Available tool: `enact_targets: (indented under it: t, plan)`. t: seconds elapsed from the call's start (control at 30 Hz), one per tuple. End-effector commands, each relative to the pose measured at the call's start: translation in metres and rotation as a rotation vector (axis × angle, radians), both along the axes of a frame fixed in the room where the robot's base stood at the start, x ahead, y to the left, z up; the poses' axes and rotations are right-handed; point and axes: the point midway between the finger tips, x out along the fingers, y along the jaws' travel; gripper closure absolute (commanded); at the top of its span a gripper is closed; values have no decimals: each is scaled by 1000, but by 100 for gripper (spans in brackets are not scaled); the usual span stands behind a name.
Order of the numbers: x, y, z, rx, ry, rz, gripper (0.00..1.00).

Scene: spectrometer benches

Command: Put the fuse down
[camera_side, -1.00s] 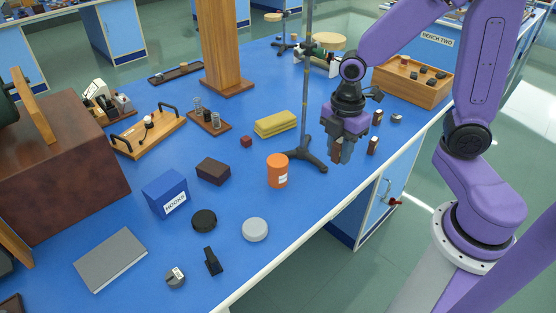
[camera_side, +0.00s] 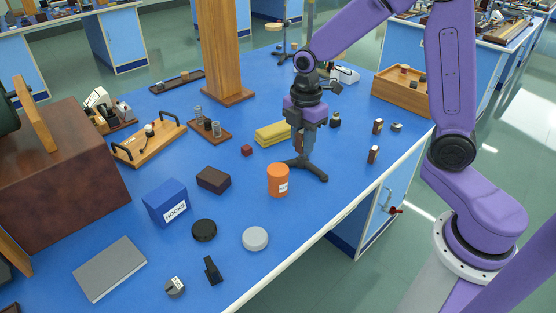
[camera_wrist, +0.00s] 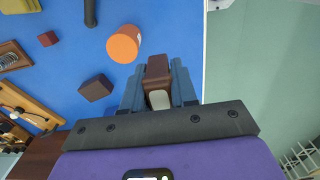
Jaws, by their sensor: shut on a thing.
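The fuse (camera_wrist: 158,68), a brown block with a pale grey-white part, is between the fingers of my gripper (camera_wrist: 157,88) in the wrist view. My gripper is shut on it. In the side view my gripper (camera_side: 302,143) hangs above the blue bench, close to the stand's dark foot (camera_side: 318,173) and up and right of the orange container (camera_side: 278,180). There the fuse is mostly hidden by the fingers, with only a bit of brown showing. It appears to be held clear of the bench top.
Two small brown-and-white blocks (camera_side: 377,127) (camera_side: 373,154) stand at right, near the bench edge.

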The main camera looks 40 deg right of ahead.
Motion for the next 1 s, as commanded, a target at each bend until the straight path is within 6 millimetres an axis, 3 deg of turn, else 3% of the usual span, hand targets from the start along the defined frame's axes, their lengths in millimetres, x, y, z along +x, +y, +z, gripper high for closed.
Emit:
enact_targets:
  t: [0.17, 0.5, 0.77, 1.0]
  plan:
    - [31, 3, -15, -1, 2, -2, 100]
    - [65, 7, -58, -1, 2, -2, 100]
    - [76, 8, -71, 0, 0, -2, 100]
    - [77, 8, -100, 0, 2, -1, 100]
